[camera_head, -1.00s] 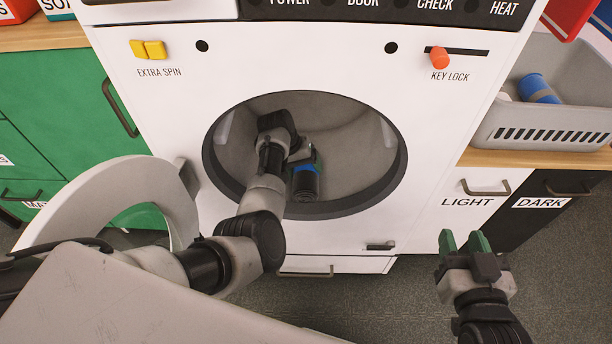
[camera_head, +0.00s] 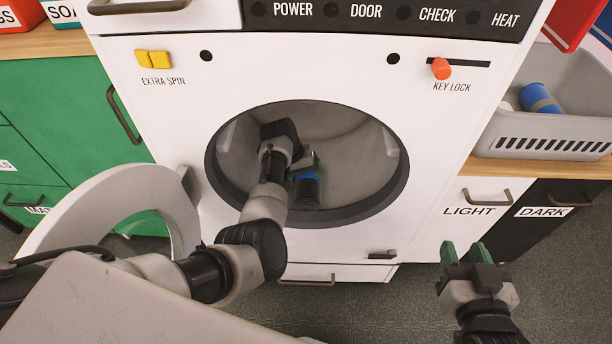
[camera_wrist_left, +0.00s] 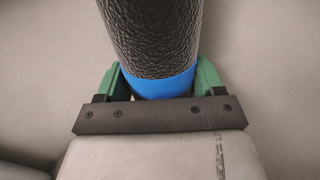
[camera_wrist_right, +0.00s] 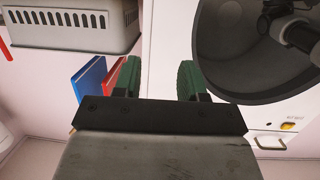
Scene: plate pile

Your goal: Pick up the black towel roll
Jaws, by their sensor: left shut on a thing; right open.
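The black towel roll (camera_head: 307,192) with a blue band lies inside the drum of the white machine (camera_head: 330,75). My left gripper (camera_head: 303,172) reaches through the round opening and is shut on the roll. In the left wrist view the roll (camera_wrist_left: 150,35) sits between the green fingers of the left gripper (camera_wrist_left: 155,85), which clasp it at the blue band. I cannot tell whether the roll still touches the drum floor. My right gripper (camera_head: 466,254) is open and empty, outside the machine at the lower right; its spread fingers (camera_wrist_right: 158,80) show in the right wrist view.
The open round door (camera_head: 110,195) stands at the left of the opening. A grey basket (camera_head: 550,142) with a blue roll (camera_head: 540,98) is on the counter at the right. Drawers labelled LIGHT (camera_head: 478,194) and DARK (camera_head: 555,194) are below it. The opening's dark rim surrounds my left arm.

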